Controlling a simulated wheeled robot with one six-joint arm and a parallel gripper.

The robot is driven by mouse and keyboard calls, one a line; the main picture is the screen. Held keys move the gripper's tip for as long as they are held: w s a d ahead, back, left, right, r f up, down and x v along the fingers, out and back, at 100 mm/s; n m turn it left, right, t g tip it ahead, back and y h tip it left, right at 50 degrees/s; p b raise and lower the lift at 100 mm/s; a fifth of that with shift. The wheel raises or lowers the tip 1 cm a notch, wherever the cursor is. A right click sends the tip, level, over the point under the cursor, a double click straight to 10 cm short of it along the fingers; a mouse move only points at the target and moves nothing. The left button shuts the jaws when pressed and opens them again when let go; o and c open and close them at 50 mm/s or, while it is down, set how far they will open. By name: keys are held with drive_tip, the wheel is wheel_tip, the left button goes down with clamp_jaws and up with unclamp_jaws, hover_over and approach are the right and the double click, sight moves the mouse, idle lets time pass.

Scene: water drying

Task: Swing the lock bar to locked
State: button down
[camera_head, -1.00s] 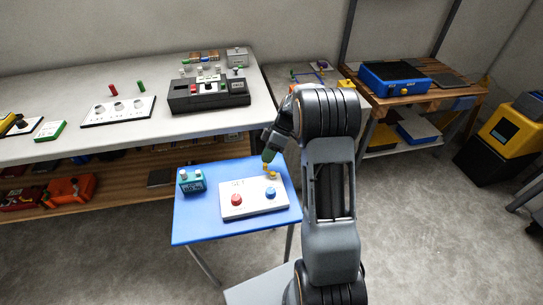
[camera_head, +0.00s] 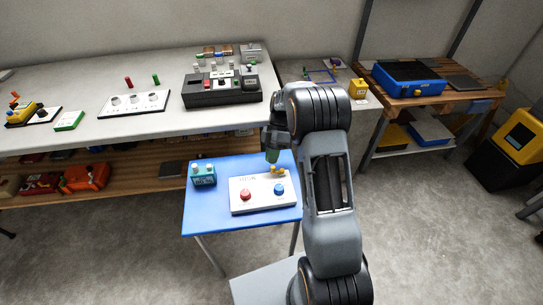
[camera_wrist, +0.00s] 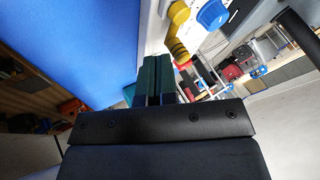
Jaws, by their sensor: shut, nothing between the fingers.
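A white panel (camera_head: 262,205) lies on the blue table and carries a red knob (camera_head: 245,194), a blue knob (camera_head: 279,189) and a small yellow lever (camera_head: 279,170) at its far edge. The yellow lever looks like the lock bar. In the wrist view the yellow lever (camera_wrist: 177,37) stands just beyond and right of my fingertips, beside the blue knob (camera_wrist: 213,14). My gripper (camera_head: 272,156) is shut and empty, with greenish fingers (camera_wrist: 155,75) pointing down close to the lever. Contact between them cannot be told. The lever's far side is hidden.
A teal box (camera_head: 203,176) stands on the blue table (camera_head: 215,212) left of the panel. Behind is a long white bench (camera_head: 120,129) with a black device (camera_head: 222,90) and several panels. A wooden table (camera_head: 445,92) with a blue case stands right.

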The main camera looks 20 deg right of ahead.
drive_tip(key=shift+s+d, duration=0.45)
drive_tip(key=shift+s, duration=0.1)
drive_tip(key=shift+w, duration=0.1)
drive_tip(key=w, duration=0.1)
drive_tip(key=w+p, duration=0.1)
drive_tip(key=w, duration=0.1)
drive_tip(key=w+r, duration=0.1)
drive_tip(key=w, duration=0.1)
drive_tip(key=shift+a+r, duration=0.1)
drive_tip(key=shift+a, duration=0.15)
drive_tip(key=p+v, duration=0.2)
drive_tip(key=v, duration=0.6)
drive_tip(key=shift+w+a+r, duration=0.2)
drive_tip(key=shift+a, duration=0.15)
